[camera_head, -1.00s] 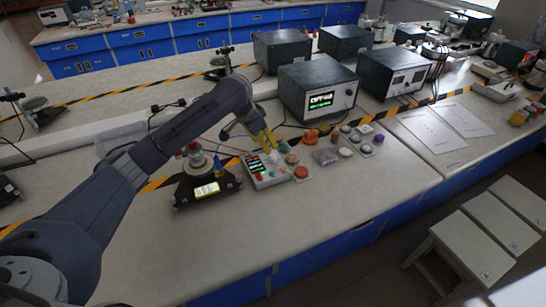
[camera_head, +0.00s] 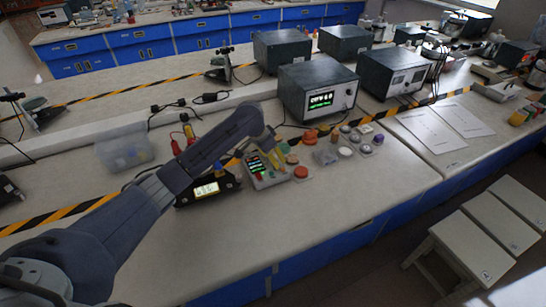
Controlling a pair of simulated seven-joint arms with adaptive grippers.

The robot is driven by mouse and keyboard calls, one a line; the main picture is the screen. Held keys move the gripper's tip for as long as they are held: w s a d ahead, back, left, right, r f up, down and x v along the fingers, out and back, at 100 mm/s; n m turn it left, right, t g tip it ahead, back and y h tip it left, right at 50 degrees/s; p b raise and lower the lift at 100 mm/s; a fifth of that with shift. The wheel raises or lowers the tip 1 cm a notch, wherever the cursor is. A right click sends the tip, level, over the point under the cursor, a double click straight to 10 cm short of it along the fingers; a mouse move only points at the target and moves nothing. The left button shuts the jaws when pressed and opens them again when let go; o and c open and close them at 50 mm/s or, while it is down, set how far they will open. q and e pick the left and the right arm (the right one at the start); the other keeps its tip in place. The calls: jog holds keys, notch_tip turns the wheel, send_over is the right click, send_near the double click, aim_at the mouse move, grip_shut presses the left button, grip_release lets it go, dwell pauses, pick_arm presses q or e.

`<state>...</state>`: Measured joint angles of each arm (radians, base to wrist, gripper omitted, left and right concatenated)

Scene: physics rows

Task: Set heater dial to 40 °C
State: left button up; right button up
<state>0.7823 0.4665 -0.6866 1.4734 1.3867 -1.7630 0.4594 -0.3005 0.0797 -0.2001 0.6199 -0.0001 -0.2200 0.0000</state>
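A black heater-like unit with a lit display (camera_head: 206,189) stands on the bench at centre left, partly hidden behind my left arm. Its digits are too small to read surely, and I cannot make out its dial. Right of it is a light control box (camera_head: 257,170) with a dark screen, green and red readouts and coloured buttons. My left gripper (camera_head: 273,147) is just above the far right part of this box. Its fingers are small and partly hidden, so contact and opening cannot be told. My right gripper is not in view.
A clear plastic tub (camera_head: 125,150) stands behind my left arm. A power supply with a lit screen (camera_head: 318,90) stands behind the control box. Several small jars and lids (camera_head: 350,140) lie to the right. The front of the bench (camera_head: 320,220) is clear.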

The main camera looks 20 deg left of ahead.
pick_arm(q)
grip_shut()
dwell(0.3)
jog(key=shift+r+m, duration=0.1)
jog(key=shift+m, duration=0.2)
jog(key=m+g+h, duration=0.1)
jog(key=m, duration=0.2)
jog(key=shift+w+r+m, duration=0.1)
jog(key=shift+m, duration=0.2)
jog(key=shift+d+m+g+h, duration=0.15)
jog(key=shift+m+g, duration=0.25)
jog(key=shift+m, duration=0.7)
jog(key=shift+m+g+h, duration=0.25)
jog(key=shift+m+g, duration=0.15)
jog(key=shift+m, duration=0.7)
jog(key=shift+c, duration=1.5)
grip_release()
jog(key=shift+d, duration=0.15)
jog(key=o, duration=0.3)
jog(key=shift+a, duration=0.2)
